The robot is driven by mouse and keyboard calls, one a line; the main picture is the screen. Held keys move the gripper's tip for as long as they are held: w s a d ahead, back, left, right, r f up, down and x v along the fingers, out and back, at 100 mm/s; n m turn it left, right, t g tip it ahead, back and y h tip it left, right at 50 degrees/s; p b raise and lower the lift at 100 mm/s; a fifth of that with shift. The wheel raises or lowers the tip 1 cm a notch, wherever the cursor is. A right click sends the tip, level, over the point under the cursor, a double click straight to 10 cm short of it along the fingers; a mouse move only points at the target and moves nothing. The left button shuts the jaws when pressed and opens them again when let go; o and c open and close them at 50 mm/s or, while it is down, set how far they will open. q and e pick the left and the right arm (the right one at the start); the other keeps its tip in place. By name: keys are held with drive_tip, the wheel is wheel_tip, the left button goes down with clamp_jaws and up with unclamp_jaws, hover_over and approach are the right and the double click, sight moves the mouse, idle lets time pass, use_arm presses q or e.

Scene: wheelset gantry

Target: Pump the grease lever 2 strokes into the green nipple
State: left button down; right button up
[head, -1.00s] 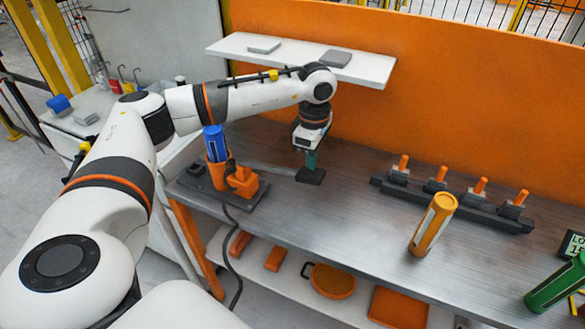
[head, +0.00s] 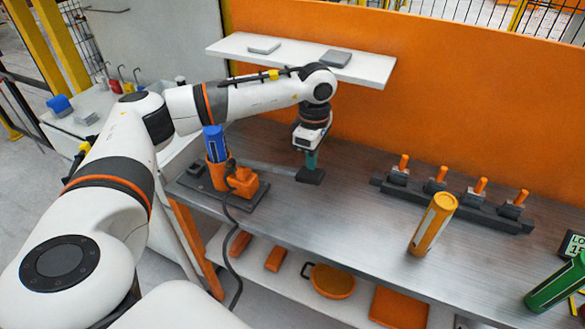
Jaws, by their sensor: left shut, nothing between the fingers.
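The grease pump has an orange body (head: 245,181) with a blue cylinder (head: 214,143) standing on it, on a dark base plate. A thin grey bar, which looks like the lever (head: 270,167), reaches right from the pump toward my left gripper. My left gripper (head: 310,175) points down at the bar's far end, shut with nothing between its dark fingers. A teal part shows just above the fingers. I cannot tell whether the fingers touch the bar. I cannot make out a green nipple. My right gripper is out of view.
An orange cylinder (head: 432,224) stands on the grey bench (head: 350,215). A dark rack (head: 455,202) with several orange-handled parts lies behind it. A green cylinder (head: 556,287) and a small display (head: 574,243) are at the right. A white shelf (head: 300,58) hangs above the bench.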

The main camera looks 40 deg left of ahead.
sight(311, 173)
use_arm(q)
drive_tip(key=shift+f, duration=0.1)
drive_tip(key=shift+f+b, duration=2.4)
drive_tip(key=shift+f, duration=0.55)
drive_tip(key=shift+r+p, duration=2.85)
drive_tip(key=shift+r, duration=1.9)
